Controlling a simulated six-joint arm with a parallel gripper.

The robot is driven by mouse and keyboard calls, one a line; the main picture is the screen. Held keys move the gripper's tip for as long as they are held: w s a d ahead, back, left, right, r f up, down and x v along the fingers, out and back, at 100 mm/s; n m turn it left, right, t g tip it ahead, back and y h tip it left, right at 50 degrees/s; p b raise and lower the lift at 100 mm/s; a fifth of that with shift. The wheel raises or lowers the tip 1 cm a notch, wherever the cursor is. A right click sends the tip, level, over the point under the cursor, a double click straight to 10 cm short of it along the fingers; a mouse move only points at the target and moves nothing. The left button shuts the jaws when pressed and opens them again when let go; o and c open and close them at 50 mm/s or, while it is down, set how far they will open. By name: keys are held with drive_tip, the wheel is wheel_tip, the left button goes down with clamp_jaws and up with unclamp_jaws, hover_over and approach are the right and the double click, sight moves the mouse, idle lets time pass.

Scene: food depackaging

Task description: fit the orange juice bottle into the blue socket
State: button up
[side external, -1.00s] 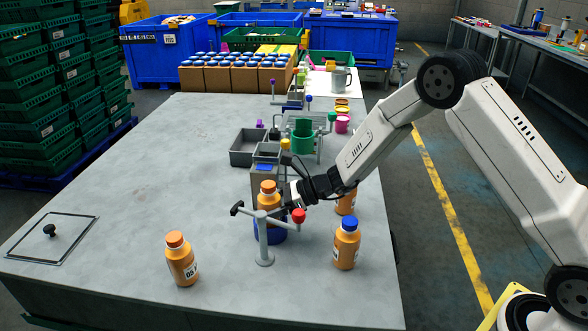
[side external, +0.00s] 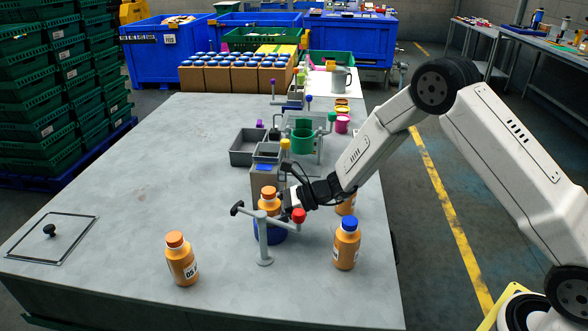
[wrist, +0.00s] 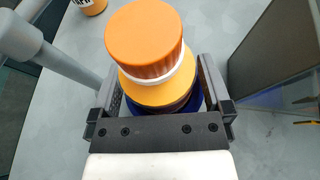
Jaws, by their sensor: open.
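The orange juice bottle with an orange cap (side external: 268,193) stands upright, its lower part inside the blue socket (side external: 271,236). The wrist view shows the bottle's cap (wrist: 145,42) from above and the dark blue rim of the socket (wrist: 216,103) below it. My gripper (side external: 283,203) is at the bottle from the right. In the wrist view my gripper (wrist: 160,98) is open, one finger on each side of the bottle. How deep the bottle sits is partly hidden by the lever stand in front.
A grey lever stand with a red knob (side external: 298,215) stands close in front of the socket. Another orange-capped bottle (side external: 181,259) is at front left, a blue-capped bottle (side external: 346,244) at right. A grey box-shaped fixture (side external: 266,176) stands behind. The table's left side is mostly clear.

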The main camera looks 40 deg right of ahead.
drive_tip(key=shift+r, duration=0.1)
drive_tip(key=v, duration=1.2)
idle(0.4)
drive_tip(key=s+a+r+n+g+h, duration=0.1)
drive_tip(key=s+r+n+g+h, duration=0.1)
drive_tip(key=s+n, duration=0.2)
drive_tip(key=s+r+n+g+h, duration=0.1)
drive_tip(key=s+n, duration=0.3)
drive_tip(key=n, duration=0.4)
drive_tip(key=s+a+r+n+g+h, duration=0.1)
drive_tip(key=s+r+n+g+h, duration=0.1)
drive_tip(key=s+n, duration=0.3)
drive_tip(key=shift+a+r+n+g+h, duration=0.3)
drive_tip(key=shift+a+n+g+h, duration=0.1)
drive_tip(key=shift+g, duration=0.1)
drive_tip(key=s+d+f+n+t+h, duration=0.1)
drive_tip(key=s+d+f+n+h, duration=0.3)
drive_tip(key=s+n, duration=0.3)
drive_tip(key=shift+s+d+f+h, duration=0.2)
drive_tip(key=shift+d+f+h, duration=0.1)
drive_tip(key=shift+d+h, duration=0.45)
